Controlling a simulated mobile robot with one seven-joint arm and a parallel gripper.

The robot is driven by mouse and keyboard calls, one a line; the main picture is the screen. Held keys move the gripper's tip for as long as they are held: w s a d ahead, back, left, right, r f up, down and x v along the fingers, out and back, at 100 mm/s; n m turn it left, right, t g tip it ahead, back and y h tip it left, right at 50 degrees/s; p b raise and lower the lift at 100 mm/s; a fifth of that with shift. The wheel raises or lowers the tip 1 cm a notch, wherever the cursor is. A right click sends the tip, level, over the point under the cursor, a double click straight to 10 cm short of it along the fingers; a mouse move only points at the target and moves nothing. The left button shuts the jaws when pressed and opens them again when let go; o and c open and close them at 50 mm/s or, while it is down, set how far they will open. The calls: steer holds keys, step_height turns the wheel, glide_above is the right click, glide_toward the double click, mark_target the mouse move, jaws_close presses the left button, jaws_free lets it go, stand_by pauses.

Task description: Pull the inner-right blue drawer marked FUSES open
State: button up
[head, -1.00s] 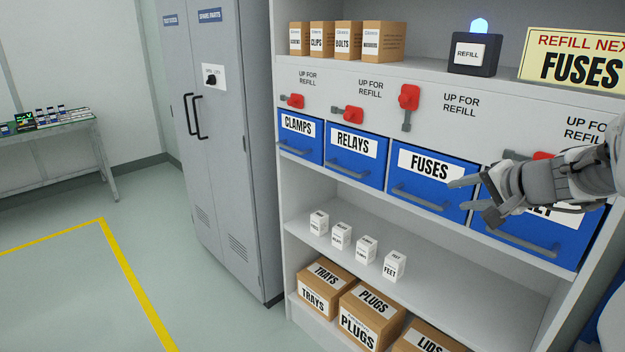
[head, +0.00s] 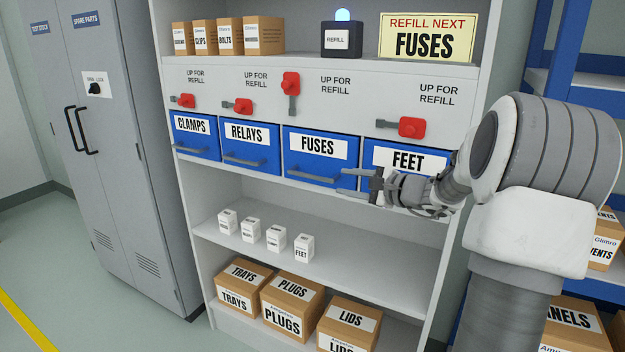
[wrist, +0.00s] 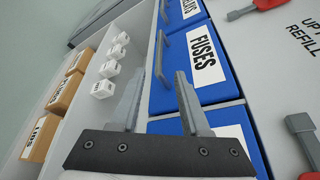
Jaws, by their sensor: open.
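The blue FUSES drawer (head: 293,142) is third from the left in the shelf's drawer row and looks shut, in line with its neighbours. Its grey bar handle (head: 308,178) runs along the lower front. The red lever (head: 291,84) above it has its red end up, unlike the other levers, which lie sideways. My gripper (head: 345,181) is open and empty, at the drawer's lower right. In the wrist view the FUSES drawer (wrist: 178,93) lies ahead, and the handle (wrist: 161,62) shows between and beyond my open fingers (wrist: 160,76). I see no contact.
Blue drawers CLAMPS (head: 195,145), RELAYS (head: 255,151) and FEET (head: 375,158) flank it; my wrist partly covers FEET. A sign (head: 427,37) above reads REFILL NEXT FUSES, beside a lit blue lamp (head: 342,15). Small white boxes (head: 276,240) stand on the shelf below.

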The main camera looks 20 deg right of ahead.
mark_target(317, 177)
steer(key=x, duration=1.2)
steer(key=shift+w+a+f, duration=0.15)
steer(key=shift+w, duration=0.1)
jaws_close()
stand_by(0.8)
